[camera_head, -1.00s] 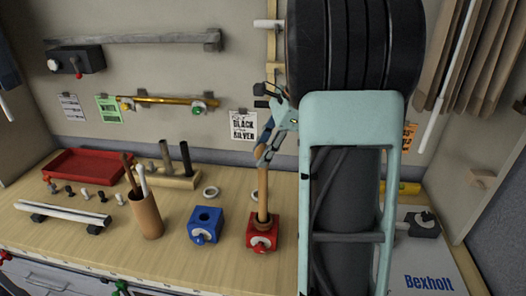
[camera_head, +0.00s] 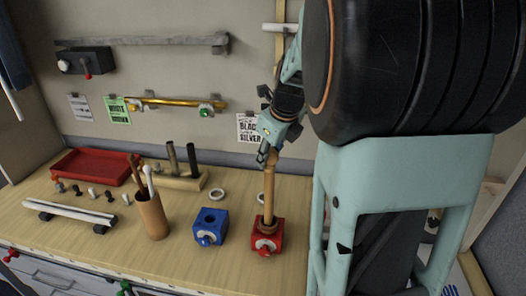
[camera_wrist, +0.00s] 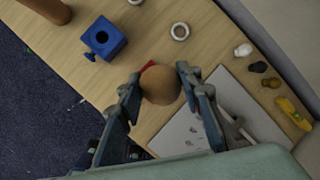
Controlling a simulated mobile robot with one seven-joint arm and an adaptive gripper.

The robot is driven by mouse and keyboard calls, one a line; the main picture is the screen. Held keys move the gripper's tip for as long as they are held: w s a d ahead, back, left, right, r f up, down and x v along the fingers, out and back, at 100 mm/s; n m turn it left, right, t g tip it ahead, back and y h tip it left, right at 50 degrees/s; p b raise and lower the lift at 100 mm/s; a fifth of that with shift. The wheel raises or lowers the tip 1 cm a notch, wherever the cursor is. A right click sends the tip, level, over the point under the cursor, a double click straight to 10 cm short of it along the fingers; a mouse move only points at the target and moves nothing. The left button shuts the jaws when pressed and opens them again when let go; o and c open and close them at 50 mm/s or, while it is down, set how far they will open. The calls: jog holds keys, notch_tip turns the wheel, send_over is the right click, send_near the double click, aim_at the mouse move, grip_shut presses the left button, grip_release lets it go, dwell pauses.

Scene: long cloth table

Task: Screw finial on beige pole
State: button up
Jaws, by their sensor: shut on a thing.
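The beige pole (camera_head: 268,188) stands upright in a red clamp block (camera_head: 266,240) on the table. My gripper (camera_head: 267,156) is at the pole's top, pointing down.
A blue block (camera_head: 210,227) and a brown cup with sticks (camera_head: 151,215) stand left of the pole. A pale ring (camera_head: 217,194) lies behind the blue block. A red tray (camera_head: 95,167) and several small finials are farther left. A white pole (camera_head: 75,212) lies at the front left.

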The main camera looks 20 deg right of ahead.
jog(key=shift+m+h, duration=0.5)
jog(key=shift+m, duration=0.7)
jog(key=o, duration=1.2)
jog(key=shift+c, duration=0.2)
